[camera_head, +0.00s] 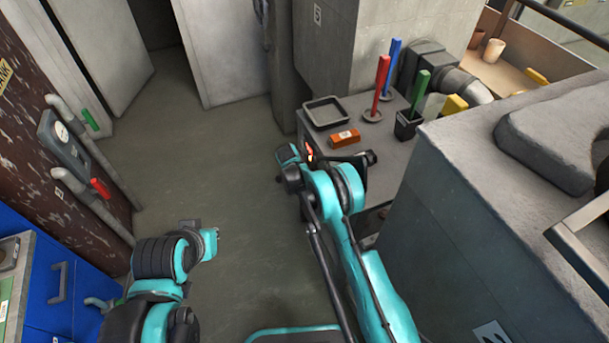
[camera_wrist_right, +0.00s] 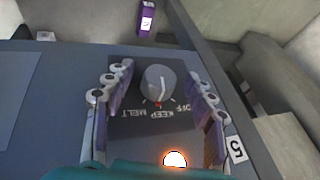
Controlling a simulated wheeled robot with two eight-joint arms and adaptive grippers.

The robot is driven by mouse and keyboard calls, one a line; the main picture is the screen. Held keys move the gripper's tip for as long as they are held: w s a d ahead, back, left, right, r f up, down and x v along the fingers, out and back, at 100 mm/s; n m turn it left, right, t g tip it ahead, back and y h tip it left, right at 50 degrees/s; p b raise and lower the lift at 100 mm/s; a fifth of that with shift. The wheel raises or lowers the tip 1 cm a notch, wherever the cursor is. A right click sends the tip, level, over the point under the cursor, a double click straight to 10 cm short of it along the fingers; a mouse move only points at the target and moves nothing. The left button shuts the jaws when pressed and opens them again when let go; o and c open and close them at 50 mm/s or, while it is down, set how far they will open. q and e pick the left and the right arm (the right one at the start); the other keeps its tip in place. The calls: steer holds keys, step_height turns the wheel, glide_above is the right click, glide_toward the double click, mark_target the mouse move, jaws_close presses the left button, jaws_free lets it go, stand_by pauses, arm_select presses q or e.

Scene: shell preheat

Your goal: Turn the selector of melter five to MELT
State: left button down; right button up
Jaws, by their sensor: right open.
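In the right wrist view, the grey round selector knob (camera_wrist_right: 158,82) sits on a dark plate (camera_wrist_right: 125,125) lettered OFF, KEEP and MELT, upside down here. A pale line on the knob points down towards the lettering, near a small red mark by KEEP; its exact setting is hard to tell. A label with 5 (camera_wrist_right: 236,149) is at the right. My right gripper (camera_wrist_right: 158,71) is open, its fingers on both sides of the knob with gaps. In the head view, my right arm hides the knob. My left gripper (camera_head: 209,244) is low at left, its jaws unclear.
A lamp (camera_wrist_right: 175,159) glows below the lettering. In the head view, a black tray (camera_head: 324,112), an orange block (camera_head: 343,138), and red (camera_head: 381,78) and blue (camera_head: 391,68) upright pieces stand on the grey top beyond my right arm. The floor (camera_head: 215,160) at centre left is clear.

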steer(key=c, duration=1.2)
steer(key=shift+o, duration=0.2)
steer(key=shift+s+t, duration=0.1)
steer(key=shift+t, duration=0.2)
steer(key=shift+s+d+f+m+t+y, duration=0.1)
steer(key=shift+m+t+y, duration=0.15)
steer(key=shift+t, duration=0.85)
steer(key=shift+s+f+m+t+y, duration=0.15)
steer(key=shift+m+t+y, duration=0.15)
steer(key=shift+t, duration=0.8)
steer(key=shift+s+d+f+m+t+y, duration=0.1)
steer(key=shift+m+t+y, duration=0.15)
steer(key=shift+t, duration=0.85)
